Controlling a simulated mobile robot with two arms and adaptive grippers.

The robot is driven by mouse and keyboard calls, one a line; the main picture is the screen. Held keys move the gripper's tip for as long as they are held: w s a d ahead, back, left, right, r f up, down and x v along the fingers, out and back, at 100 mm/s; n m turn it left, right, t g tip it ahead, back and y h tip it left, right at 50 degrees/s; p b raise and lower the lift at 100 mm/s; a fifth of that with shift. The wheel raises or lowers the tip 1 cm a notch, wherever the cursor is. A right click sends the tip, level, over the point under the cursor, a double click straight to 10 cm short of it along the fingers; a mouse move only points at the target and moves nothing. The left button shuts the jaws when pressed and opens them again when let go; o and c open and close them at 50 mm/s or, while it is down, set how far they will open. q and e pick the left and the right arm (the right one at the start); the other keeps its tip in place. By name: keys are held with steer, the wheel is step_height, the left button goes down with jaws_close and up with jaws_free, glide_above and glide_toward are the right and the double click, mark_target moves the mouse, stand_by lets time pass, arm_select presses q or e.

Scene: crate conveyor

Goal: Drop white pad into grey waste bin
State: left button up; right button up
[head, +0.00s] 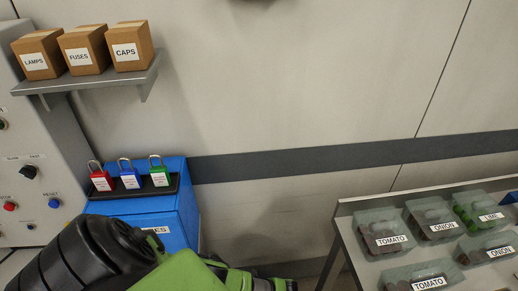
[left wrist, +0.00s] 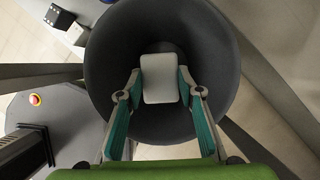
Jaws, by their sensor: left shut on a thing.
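The white pad (left wrist: 159,72) is held between the two fingertips of my left gripper (left wrist: 160,84) in the left wrist view. The gripper is shut on the pad's two sides. The round dark grey waste bin (left wrist: 226,48) lies behind the pad, and the pad shows against its open inside. How far the pad is above the bin's floor cannot be told. In the head view my left arm crosses the bottom edge, and the bin and pad are not seen. My right gripper is in neither view.
In the head view, a blue cabinet (head: 187,205) carries several coloured padlocks, beside a control panel (head: 35,150). A shelf (head: 100,80) holds boxes above. A table (head: 345,209) with labelled food containers stands at right. A red button unit (left wrist: 36,100) shows in the wrist view.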

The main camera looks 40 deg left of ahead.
arm_select(q)
step_height(320, 180, down, 6)
steer(key=b, duration=0.5)
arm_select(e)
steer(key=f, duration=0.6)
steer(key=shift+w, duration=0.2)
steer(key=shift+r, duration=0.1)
arm_select(q)
steer(key=o, duration=1)
steer(key=shift+o, duration=0.2)
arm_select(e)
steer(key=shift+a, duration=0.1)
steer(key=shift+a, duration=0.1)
arm_select(q)
step_height(320, 180, up, 7)
steer(key=p, duration=0.7)
steer(key=shift+r, duration=0.15)
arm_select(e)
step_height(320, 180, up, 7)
